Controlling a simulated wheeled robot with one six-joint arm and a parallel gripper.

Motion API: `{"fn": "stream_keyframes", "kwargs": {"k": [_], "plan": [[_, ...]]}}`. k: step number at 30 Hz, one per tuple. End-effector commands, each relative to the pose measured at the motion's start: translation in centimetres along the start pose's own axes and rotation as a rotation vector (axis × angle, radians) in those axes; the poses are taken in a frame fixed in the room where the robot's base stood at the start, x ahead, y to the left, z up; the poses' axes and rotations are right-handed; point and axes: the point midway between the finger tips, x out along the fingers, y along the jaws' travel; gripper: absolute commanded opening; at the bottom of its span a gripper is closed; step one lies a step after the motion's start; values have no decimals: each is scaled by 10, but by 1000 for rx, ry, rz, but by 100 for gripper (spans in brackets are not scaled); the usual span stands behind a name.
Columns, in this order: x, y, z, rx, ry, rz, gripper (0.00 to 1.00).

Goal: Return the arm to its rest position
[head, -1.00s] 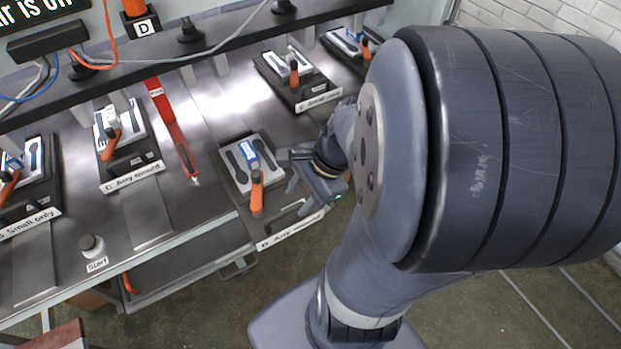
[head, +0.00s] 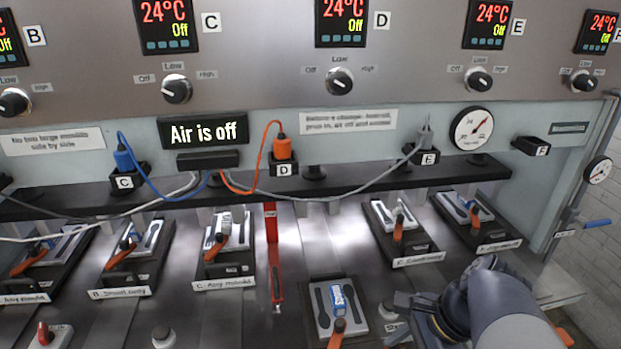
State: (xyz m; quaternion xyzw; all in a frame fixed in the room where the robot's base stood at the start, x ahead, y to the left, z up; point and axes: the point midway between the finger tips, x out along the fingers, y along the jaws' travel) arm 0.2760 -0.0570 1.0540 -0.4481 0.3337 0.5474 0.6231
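My gripper (head: 402,318) is at the lower right of the head view, with its dark wrist and grey forearm coming in from the bottom right edge. Its two fingers point left and stand apart, with nothing seen between them. They are just right of a mould station (head: 352,300) with spoon-shaped recesses, a blue-and-white piece and an orange handle. I cannot tell how high the gripper is above the bench. The rest of my arm is out of view.
Several mould stations with orange handles line the bench, including one labelled C (head: 228,262). A red strip (head: 275,265) lies between stations. Above are dials, cables, a gauge (head: 471,129) and a sign (head: 203,131) reading "Air is off". Floor and brick wall show at the right.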

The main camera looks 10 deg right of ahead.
Motion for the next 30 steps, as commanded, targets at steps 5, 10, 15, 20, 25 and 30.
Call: {"fn": "stream_keyframes", "kwargs": {"k": [5, 10, 15, 20, 25, 30], "plan": [[16, 0, 0, -1, -3, 3, 36], [48, 1, 0, -1, -5, 5, 36], [80, 0, 0, -1, -4, 4, 36], [101, 0, 0, -2, -2, 1, 36], [108, -4, 0, -2, 1, -2, 36], [108, -6, 0, 0, 0, -2, 36]]}}
